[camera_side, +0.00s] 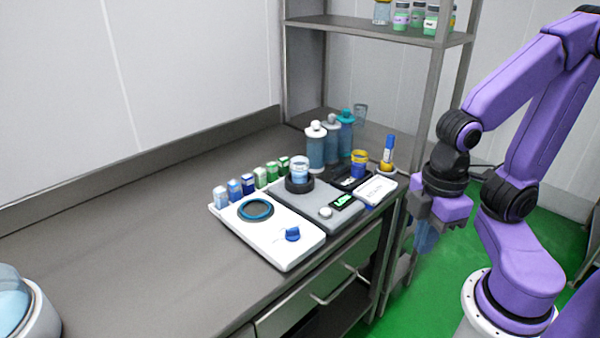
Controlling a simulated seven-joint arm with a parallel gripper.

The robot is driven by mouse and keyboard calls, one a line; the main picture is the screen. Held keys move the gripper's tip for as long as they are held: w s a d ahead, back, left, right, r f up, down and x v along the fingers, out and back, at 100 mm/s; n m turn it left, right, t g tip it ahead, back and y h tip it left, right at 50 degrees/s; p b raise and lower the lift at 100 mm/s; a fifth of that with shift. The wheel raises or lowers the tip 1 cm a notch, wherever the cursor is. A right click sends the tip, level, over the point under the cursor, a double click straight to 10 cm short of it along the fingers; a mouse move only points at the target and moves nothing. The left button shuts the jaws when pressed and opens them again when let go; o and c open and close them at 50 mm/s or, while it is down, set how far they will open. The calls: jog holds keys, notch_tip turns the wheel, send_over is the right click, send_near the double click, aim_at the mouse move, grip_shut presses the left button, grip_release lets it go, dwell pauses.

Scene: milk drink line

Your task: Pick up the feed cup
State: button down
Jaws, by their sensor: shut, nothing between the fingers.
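My gripper (425,242) points down beyond the counter's right edge, over the green floor. It is shut and empty, well apart from both containers. Its fingertips look blurred.
A white tray (285,258) holds a blue-rimmed ring (256,209) and a blue knob (292,234). Several small cartons (248,184) line its back. Pump bottles (316,148) stand behind. A metal shelf post (432,95) rises near my arm. The counter's left is mostly clear.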

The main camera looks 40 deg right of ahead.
jog(key=shift+c, duration=1.4)
grip_release()
jog(key=w+a+r+m, duration=0.2)
jog(key=w+a+m, duration=0.1)
jog(key=w+m, duration=0.35)
jog(key=w+a+r+m, duration=0.2)
jog(key=w+m, duration=0.3)
jog(key=w, duration=0.3)
jog(key=r+m, duration=0.2)
jog(key=m, duration=2.5)
send_over(300, 167)
jog(key=w+d, duration=0.2)
notch_tip(300, 167, down, 18)
jog(key=shift+a+r, duration=0.15)
